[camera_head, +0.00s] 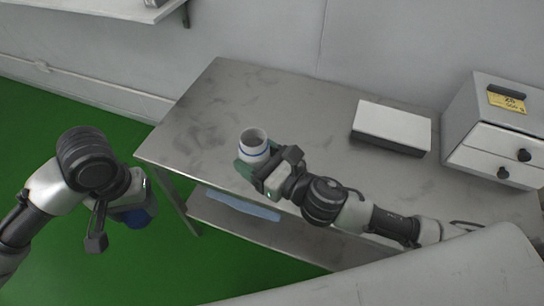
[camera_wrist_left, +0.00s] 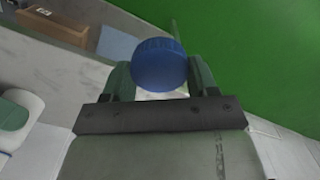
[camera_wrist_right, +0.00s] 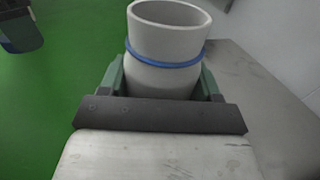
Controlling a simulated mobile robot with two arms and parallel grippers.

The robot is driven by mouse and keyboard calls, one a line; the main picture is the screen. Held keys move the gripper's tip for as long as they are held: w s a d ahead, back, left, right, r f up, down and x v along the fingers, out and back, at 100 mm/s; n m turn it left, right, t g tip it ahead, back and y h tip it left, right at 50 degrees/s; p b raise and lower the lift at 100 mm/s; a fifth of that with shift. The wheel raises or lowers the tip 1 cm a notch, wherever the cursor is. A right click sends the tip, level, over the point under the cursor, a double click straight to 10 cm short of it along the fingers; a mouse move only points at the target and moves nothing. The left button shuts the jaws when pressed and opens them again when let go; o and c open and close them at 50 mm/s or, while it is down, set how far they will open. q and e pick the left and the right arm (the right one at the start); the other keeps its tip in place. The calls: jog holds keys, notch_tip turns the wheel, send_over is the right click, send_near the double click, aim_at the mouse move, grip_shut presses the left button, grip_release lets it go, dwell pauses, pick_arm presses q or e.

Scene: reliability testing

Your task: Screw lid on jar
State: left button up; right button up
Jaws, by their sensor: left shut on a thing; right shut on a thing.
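The jar (camera_head: 254,139) is a white open-topped vessel with a blue ring below its rim. It is upright at the table's front edge. My right gripper (camera_head: 250,166) is shut on it, and the right wrist view shows the jar (camera_wrist_right: 166,45) between both fingers. Its mouth is uncovered. The blue lid (camera_wrist_left: 159,64) is between the fingers of my left gripper (camera_wrist_left: 160,80), which is shut on it. In the head view the lid (camera_head: 137,217) is partly hidden behind my left gripper, left of the table over the green floor, apart from the jar.
The grey metal table (camera_head: 290,95) has free room behind the jar. A white-topped box (camera_head: 391,127) and a white drawer unit (camera_head: 497,130) stand on its right side. A lower shelf (camera_head: 290,232) holds a blue flat item (camera_head: 243,205).

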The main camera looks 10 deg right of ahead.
jog(key=shift+w+a, duration=0.1)
jog(key=shift+a, duration=0.05)
pick_arm(q)
jog(key=w+d+r+m, duration=0.1)
jog(key=w+d+r, duration=0.25)
jog(key=d, duration=0.35)
jog(key=w+d+r, duration=0.3)
jog(key=d+r, duration=0.1)
jog(key=d, duration=0.3)
jog(key=m, duration=0.1)
send_near(254, 149)
jog(key=w+f, duration=0.2)
jog(key=w, duration=0.1)
jog(key=shift+r, duration=0.2)
jog(key=shift+f, duration=0.15)
jog(key=shift+f, duration=1.9)
jog(key=shift+f, duration=0.85)
